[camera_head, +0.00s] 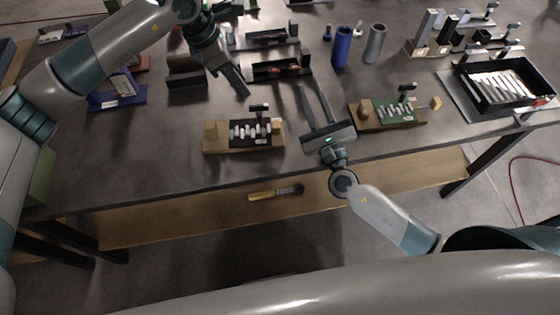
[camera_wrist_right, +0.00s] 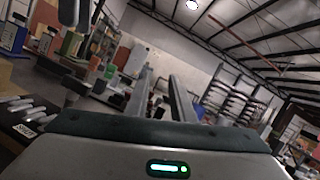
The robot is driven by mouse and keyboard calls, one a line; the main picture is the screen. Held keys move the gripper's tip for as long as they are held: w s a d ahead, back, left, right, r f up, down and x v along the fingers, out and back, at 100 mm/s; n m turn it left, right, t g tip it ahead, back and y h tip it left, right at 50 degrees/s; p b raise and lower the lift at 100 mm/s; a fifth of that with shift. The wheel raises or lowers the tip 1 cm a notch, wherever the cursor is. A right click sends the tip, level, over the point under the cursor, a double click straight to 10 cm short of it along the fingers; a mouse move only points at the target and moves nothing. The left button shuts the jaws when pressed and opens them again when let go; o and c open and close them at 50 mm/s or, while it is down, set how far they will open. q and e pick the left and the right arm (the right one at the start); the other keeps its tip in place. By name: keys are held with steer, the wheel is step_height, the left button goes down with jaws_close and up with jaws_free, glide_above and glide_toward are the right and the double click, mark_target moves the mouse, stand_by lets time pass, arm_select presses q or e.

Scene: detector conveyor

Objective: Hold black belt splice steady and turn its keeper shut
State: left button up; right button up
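The black belt splice (camera_head: 238,142) lies on a light wooden base (camera_head: 215,143) near the table's front edge, with pale rods across its black pad. A dark-topped upright piece (camera_head: 260,109), possibly its keeper, stands at its back edge. In the right wrist view part of a splice with pale rods (camera_wrist_right: 22,106) shows at lower left. My left gripper (camera_head: 243,92) is above and behind the black splice, apart from it; its fingers overlap in view. My right gripper (camera_head: 313,90) is open and empty, right of the black splice; its fingers also show in the wrist view (camera_wrist_right: 160,85).
A similar green splice (camera_head: 382,116) on a wooden base lies to the right. Blue (camera_head: 342,46) and grey (camera_head: 375,43) cylinders stand behind. A black tray (camera_head: 505,101) is at far right. A dark fixture (camera_head: 278,72) lies behind the black splice. A yellow-handled tool (camera_head: 262,195) lies on the lower shelf.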

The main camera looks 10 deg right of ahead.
mark_target(259, 114)
steer(key=s+a+f+m+g+h, duration=0.1)
steer(key=s+a+f+m, duration=0.1)
steer(key=s+a+f, duration=0.1)
steer(key=s+a+f+m+g+h, duration=0.1)
steer(key=s+a+f+m+h, duration=0.1)
steer(key=s+a+f, duration=0.2)
steer(key=s+a+f+m+g+h, duration=0.1)
steer(key=s+a+f+m, duration=0.1)
steer(key=s, duration=0.4)
steer(key=shift+a+f+m+h, duration=0.3)
steer(key=shift+a+f+h, duration=0.1)
steer(key=shift+a+f, duration=0.35)
steer(key=shift+w, duration=0.1)
steer(key=shift+w, duration=0.15)
steer(key=w, duration=0.5)
steer(key=w+d, duration=0.1)
steer(key=w, duration=0.5)
steer(key=w+d, duration=0.1)
steer(key=w, duration=0.5)
